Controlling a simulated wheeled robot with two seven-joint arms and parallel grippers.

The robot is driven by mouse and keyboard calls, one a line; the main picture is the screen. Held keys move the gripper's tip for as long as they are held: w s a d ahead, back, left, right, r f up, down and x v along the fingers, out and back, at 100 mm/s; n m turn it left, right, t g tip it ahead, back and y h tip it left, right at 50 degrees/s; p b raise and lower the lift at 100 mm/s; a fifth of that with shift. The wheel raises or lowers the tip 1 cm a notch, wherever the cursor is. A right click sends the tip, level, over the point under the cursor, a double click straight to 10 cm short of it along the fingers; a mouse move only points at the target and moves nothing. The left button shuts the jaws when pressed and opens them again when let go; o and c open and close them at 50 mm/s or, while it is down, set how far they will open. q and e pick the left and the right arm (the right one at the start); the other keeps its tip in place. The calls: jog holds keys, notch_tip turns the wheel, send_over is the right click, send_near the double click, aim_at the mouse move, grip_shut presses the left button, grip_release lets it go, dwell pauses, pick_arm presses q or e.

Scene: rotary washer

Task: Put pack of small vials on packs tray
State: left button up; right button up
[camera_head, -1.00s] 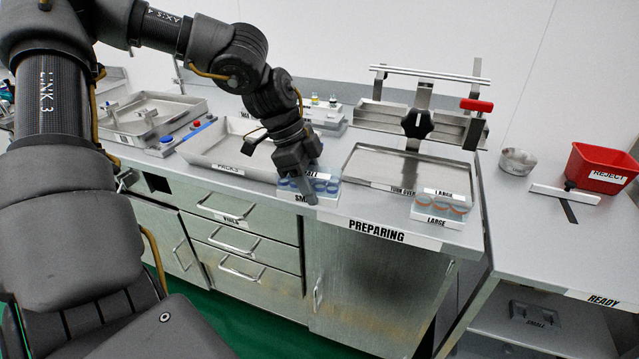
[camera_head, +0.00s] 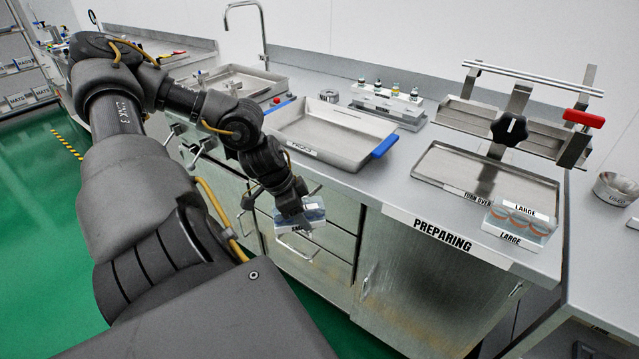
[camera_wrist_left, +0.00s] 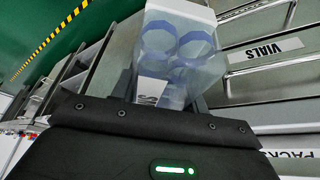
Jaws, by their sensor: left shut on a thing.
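My left gripper (camera_head: 291,207) is shut on the pack of small vials (camera_head: 312,214), a clear blue-tinted pack. It holds the pack in front of the drawers, off the counter's front edge. In the left wrist view the pack (camera_wrist_left: 178,50) sticks out beyond the gripper, with round vials and a partly covered white label. The fingertips are mostly hidden there. The packs tray (camera_head: 330,136) is a shallow metal tray with a "PACKS" label on its front, on the counter behind and to the right of the gripper. It looks empty. My right gripper is not in view.
A pack of large vials (camera_head: 519,219) stands at the counter's front right. Beside it is the turn-over tray (camera_head: 488,172), below a stand with a black knob (camera_head: 509,128). A vial rack (camera_head: 388,104) stands behind the packs tray. A blue object (camera_head: 385,146) rests at that tray's right edge.

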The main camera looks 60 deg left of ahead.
pick_arm(q)
jog(key=d+f+m, duration=0.1)
jog(key=d+f, duration=0.3)
jog(key=d, duration=0.3)
jog(key=d+f, duration=0.4)
jog(key=d, duration=0.3)
jog(key=w+d+r+m+g+h, duration=0.1)
jog(key=w+d+r+m, duration=0.4)
jog(key=w+d+r, duration=0.6)
jog(key=shift+w+d+g+h, duration=0.2)
jog(key=shift+d+g+h, duration=0.15)
jog(key=shift+d, duration=0.8)
